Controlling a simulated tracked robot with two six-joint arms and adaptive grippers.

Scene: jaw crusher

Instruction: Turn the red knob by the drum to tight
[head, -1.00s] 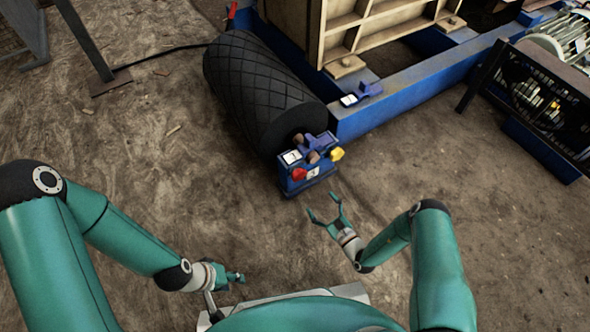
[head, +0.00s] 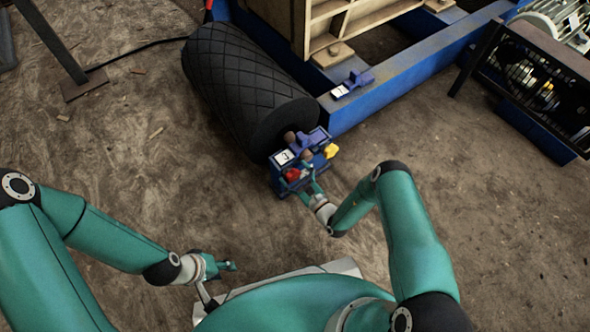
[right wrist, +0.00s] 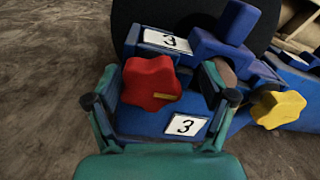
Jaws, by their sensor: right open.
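The red knob (right wrist: 151,84) is a lobed knob on the front of a blue block (head: 284,188) by the black drum (head: 247,90). In the head view the knob (head: 292,175) is partly covered by my right gripper (head: 298,182). In the right wrist view my right gripper (right wrist: 160,90) is open, with one finger on each side of the red knob and a gap visible around it. My left gripper (head: 226,267) hangs low at the left, away from the block; its jaws are too small to judge.
A yellow knob (right wrist: 279,109) sits right of the red one. White labels marked 3 (right wrist: 187,124) are on the block. A blue frame (head: 390,85) runs behind to the right.

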